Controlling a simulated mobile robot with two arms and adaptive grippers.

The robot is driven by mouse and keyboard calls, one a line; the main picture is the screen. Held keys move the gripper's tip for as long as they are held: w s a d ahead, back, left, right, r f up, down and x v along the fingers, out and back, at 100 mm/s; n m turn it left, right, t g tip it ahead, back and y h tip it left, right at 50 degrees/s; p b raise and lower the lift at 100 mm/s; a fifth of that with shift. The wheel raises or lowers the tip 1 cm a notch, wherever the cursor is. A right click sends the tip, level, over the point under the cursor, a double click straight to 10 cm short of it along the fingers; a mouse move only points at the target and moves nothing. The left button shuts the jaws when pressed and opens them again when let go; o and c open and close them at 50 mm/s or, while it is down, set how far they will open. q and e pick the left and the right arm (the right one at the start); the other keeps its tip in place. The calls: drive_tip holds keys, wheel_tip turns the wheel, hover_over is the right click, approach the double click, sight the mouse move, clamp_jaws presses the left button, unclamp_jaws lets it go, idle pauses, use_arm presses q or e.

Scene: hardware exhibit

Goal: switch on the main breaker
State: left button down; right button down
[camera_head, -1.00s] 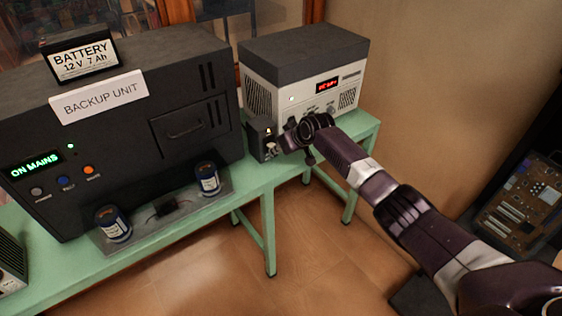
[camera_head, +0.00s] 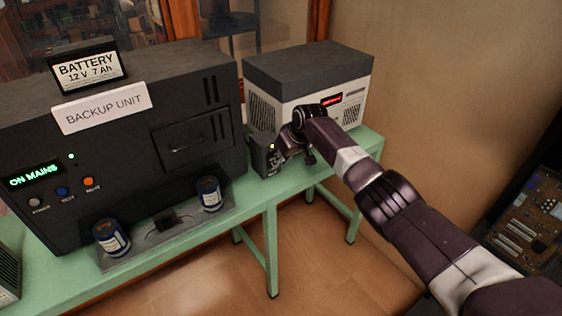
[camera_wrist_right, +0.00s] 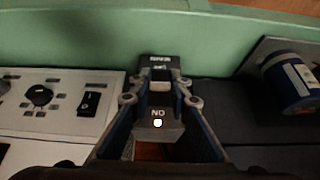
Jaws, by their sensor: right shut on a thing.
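The main breaker (camera_head: 261,153) is a small dark box on the green bench, between the backup unit and the pale-fronted unit. My right gripper (camera_head: 279,156) is at its front, with the arm reaching in from the lower right. In the right wrist view the gripper (camera_wrist_right: 162,83) is shut on the breaker's lever, which the fingers mostly hide. The breaker face (camera_wrist_right: 157,132) there carries an ON label, upside down, beside a lit white lamp. The lamp also glows in the head view. My left gripper is in neither view.
The black backup unit (camera_head: 125,140) stands left, its display reading ON MAINS. Blue cans (camera_head: 209,193) stand before it. The pale-fronted unit (camera_head: 268,103) is behind my right wrist, its front partly hidden. The green bench (camera_head: 240,203) has a clear front strip.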

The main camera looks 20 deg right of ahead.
drive_tip(key=c, duration=1.8)
unclamp_jaws()
drive_tip(key=shift+r, duration=0.1)
drive_tip(key=v, duration=1.1)
drive_tip(key=shift+s+r, duration=0.2)
drive_tip(key=shift+r, duration=0.1)
